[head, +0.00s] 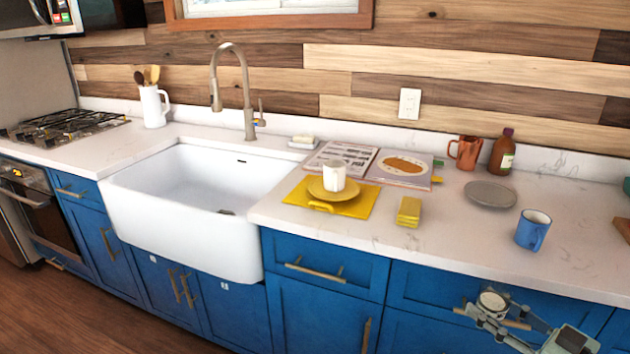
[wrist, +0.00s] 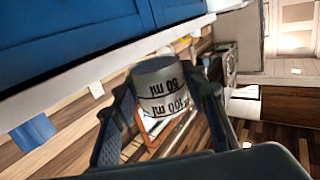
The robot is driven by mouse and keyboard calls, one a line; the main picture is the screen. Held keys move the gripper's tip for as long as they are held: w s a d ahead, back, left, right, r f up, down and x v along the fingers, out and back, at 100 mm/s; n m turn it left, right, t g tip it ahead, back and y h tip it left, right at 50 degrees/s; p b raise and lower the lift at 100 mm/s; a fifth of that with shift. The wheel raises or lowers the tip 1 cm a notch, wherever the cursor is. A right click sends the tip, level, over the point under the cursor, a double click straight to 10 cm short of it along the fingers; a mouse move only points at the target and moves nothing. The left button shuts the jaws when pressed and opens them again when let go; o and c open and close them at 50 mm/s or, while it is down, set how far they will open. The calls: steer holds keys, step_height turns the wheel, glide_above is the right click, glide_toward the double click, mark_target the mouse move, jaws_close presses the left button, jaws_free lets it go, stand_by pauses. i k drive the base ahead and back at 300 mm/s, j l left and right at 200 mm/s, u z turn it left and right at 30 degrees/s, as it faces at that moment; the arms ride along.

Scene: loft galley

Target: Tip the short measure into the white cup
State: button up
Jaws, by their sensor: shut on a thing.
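The white cup (head: 334,175) stands upright on a yellow saucer (head: 318,188) on the counter. The short measure (head: 493,303) is a small pale cup; dark marks reading 50 ml and 100 ml show upside down on its side in the wrist view (wrist: 162,92). My gripper (head: 489,313) is shut on the measure, with a finger on each side of it. It holds the measure in front of the blue cabinets, below the counter top and to the right of the white cup. The measure looks roughly upright in the head view. I cannot tell what is inside it.
A yellow mat (head: 352,208) lies under the saucer. A yellow block (head: 409,212), a blue mug (head: 531,232), a grey plate (head: 490,194), a copper mug (head: 465,152), a brown bottle (head: 502,153) and an open book (head: 400,168) share the counter. The sink (head: 205,190) is to the left.

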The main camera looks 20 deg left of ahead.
mark_target(333, 171)
steer(key=u, duration=0.8)
steer(key=i+l+u, duration=0.15)
steer(key=u, duration=0.25)
steer(key=i+l, duration=0.05)
steer(key=i, duration=0.05)
